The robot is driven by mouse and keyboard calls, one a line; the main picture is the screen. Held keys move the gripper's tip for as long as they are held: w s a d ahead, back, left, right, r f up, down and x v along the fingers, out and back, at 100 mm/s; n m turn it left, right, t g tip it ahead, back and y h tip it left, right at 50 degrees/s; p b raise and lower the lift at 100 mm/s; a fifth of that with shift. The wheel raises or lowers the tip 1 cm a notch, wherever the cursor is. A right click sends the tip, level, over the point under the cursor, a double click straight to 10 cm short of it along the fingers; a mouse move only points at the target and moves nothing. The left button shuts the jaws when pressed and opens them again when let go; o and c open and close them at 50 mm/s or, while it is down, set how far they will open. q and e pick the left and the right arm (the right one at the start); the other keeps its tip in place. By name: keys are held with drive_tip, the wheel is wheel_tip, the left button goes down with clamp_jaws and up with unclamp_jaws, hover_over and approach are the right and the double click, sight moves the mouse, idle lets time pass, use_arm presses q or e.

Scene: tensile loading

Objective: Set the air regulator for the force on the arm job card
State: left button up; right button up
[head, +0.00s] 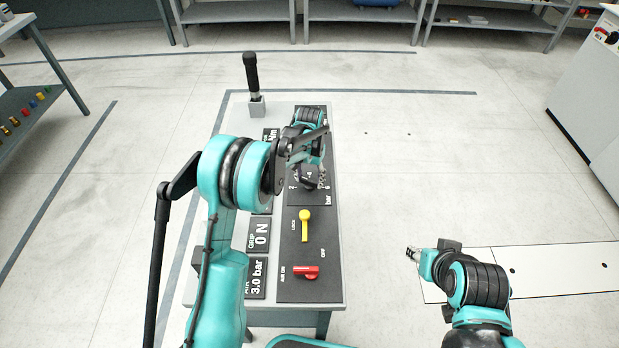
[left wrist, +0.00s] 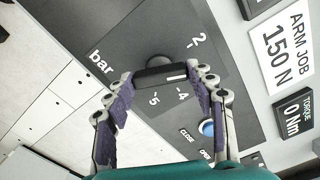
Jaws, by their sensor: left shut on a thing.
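The air regulator knob (left wrist: 160,73) is a black bar knob on the dark panel, with "bar" and the figures 2, 4 and 5 around it. Its white mark points right, between 2 and 4. My left gripper (left wrist: 160,78) is shut on the knob, one finger at each end; in the head view the gripper (head: 308,172) hides most of the dial. The arm job card (left wrist: 284,48) reads 150 N. The air display (head: 257,279) reads 3.0 bar. My right gripper (head: 413,254) is low at the right, away from the console; its jaws are too small to judge.
The console (head: 336,220) carries a yellow lock lever (head: 305,224), a red air lever (head: 306,272) and a grip display (head: 258,234) reading 0 N. A black-handled lever (head: 251,75) stands at its far end. A torque display (left wrist: 293,112) reads 0 Nm, near a blue button (left wrist: 207,128).

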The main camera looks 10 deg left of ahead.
sight(310, 180)
use_arm(q)
drive_tip(key=m, duration=0.3)
drive_tip(key=shift+m, duration=0.3)
drive_tip(key=o, duration=1.2)
drive_tip(key=shift+c, duration=0.2)
drive_tip(key=shift+r, duration=0.15)
wheel_tip(310, 180, up, 12)
